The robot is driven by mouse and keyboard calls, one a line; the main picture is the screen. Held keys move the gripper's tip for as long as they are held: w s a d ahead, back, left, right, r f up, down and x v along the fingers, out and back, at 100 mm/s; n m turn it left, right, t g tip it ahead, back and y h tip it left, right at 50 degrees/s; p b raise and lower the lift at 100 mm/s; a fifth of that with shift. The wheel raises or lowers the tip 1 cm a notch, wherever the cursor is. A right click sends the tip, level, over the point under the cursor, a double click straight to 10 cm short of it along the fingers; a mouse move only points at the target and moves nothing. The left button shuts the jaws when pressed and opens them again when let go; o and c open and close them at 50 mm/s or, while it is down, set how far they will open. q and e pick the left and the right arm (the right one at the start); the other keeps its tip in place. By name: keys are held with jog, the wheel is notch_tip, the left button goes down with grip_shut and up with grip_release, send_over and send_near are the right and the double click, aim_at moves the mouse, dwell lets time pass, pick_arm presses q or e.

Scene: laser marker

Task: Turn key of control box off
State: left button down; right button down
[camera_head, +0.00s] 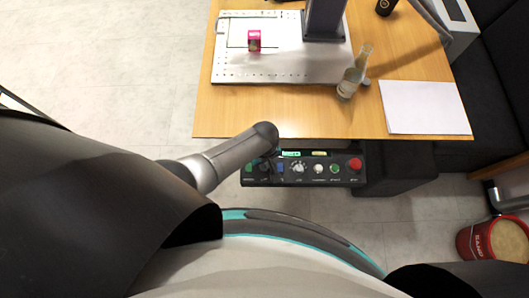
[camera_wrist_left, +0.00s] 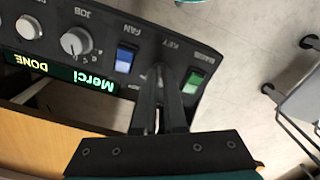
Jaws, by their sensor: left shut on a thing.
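The black control box (camera_head: 308,181) hangs at the table's front edge in the head view, with a row of knobs and buttons. In the left wrist view the control box (camera_wrist_left: 103,52) shows upside down, with a lit display (camera_wrist_left: 62,71) reading "Merci" and "DONE". My left gripper (camera_head: 266,163) reaches the left part of the box. In the left wrist view its fingers (camera_wrist_left: 162,78) are shut at the spot labelled KEY, between the blue FAN switch (camera_wrist_left: 125,60) and a green switch (camera_wrist_left: 193,82). The key is hidden between the fingers, so its angle cannot be told. My right gripper is out of view.
On the wooden table (camera_head: 215,115) stand a perforated plate (camera_head: 232,68) with a pink box (camera_head: 254,40), a glass bottle (camera_head: 351,82) and white paper (camera_head: 424,107). A red emergency button (camera_head: 355,164) is at the box's right end. A red bucket (camera_head: 474,243) stands at far right.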

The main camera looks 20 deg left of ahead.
pick_arm(q)
jog(key=shift+n+p, duration=0.5)
jog(key=shift+n, duration=1.3)
jog(key=shift+a, duration=0.15)
jog(key=c, duration=1)
grip_release()
jog(key=shift+r+p, duration=0.4)
jog(key=shift+r, duration=0.15)
jog(key=shift+r+p, duration=3.5)
jog(key=shift+r, duration=3.6)
